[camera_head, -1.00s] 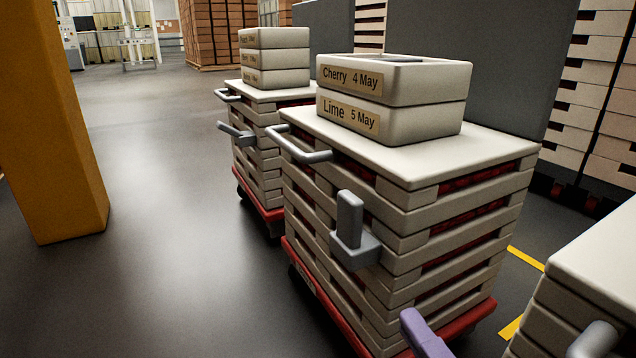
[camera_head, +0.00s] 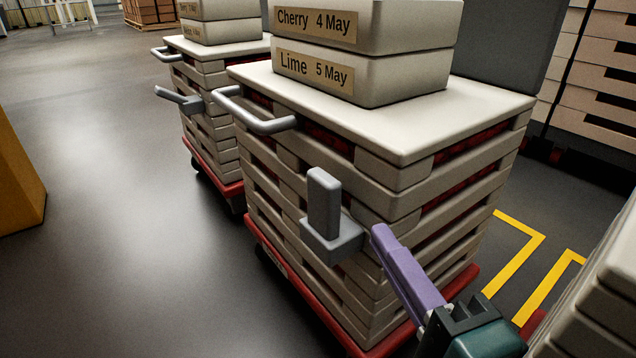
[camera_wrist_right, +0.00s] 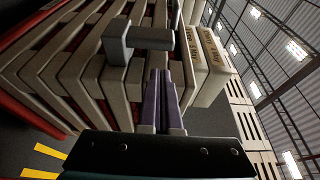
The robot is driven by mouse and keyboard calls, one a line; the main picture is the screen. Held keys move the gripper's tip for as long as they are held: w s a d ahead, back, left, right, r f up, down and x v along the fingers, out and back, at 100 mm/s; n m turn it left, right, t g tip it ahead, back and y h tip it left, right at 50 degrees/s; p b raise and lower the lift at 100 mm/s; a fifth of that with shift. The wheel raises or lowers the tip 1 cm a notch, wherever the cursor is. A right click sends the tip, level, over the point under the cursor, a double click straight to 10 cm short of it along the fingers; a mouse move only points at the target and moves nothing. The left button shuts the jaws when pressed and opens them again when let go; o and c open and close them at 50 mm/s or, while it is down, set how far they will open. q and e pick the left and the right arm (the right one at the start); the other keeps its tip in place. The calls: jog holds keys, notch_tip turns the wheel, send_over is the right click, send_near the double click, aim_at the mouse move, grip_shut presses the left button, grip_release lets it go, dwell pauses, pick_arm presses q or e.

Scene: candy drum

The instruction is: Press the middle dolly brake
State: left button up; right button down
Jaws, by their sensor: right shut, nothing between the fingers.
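The middle dolly (camera_head: 385,347) is red and carries a tall stack of pale slatted trays. Its grey brake (camera_head: 324,205) sticks out from the stack's side, with an upright lever on a block. The brake also shows in the right wrist view (camera_wrist_right: 118,42), turned sideways. My right gripper (camera_head: 380,232) has purple fingers, shut and empty. Its tips are just right of the brake block in the head view and appear close to it; I cannot tell whether they touch. In the right wrist view the fingertips (camera_wrist_right: 160,74) sit just below the lever. My left gripper is out of view.
Boxes labelled Cherry (camera_head: 365,25) and Lime (camera_head: 360,75) sit on the middle stack, with a grey handle (camera_head: 262,122) below them. Another loaded dolly (camera_head: 215,165) stands behind left. A pale stack (camera_head: 600,300) is close at right. The floor at left is open before a yellow post (camera_head: 18,185).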

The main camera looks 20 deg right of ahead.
aim_at(330, 204)
jog(key=w+b, duration=0.2)
jog(key=w, duration=0.6)
jog(key=shift+a+n, duration=0.25)
jog(key=shift+n, duration=0.15)
jog(key=shift+s+a, duration=0.1)
jog(key=a+n+t, duration=0.1)
jog(key=n, duration=0.1)
jog(key=a+n+b, duration=0.1)
jog(key=n, duration=0.1)
jog(key=shift+s+a+n+t+y, duration=0.15)
jog(key=shift+s+n+t+y, duration=0.15)
jog(key=shift+s+t, duration=0.1)
jog(key=n, duration=0.1)
jog(key=a+n, duration=0.1)
jog(key=n+y+b, duration=0.1)
jog(key=shift+s+a+f+n+t, duration=0.3)
jog(key=shift+f+n, duration=0.1)
jog(key=shift+s+a+f+n+t+y+b, duration=0.15)
jog(key=shift+a+n+y, duration=0.1)
jog(key=shift+n, duration=0.3)
jog(key=shift+a+f+n+t+y+b, duration=0.1)
jog(key=shift+a+n+y+b, duration=0.1)
jog(key=shift+n, duration=0.4)
jog(key=shift+s+a+f+n+t+y+b, duration=0.15)
jog(key=shift+n+y, duration=0.1)
jog(key=shift+n, duration=0.3)
jog(key=shift+w, duration=0.1)
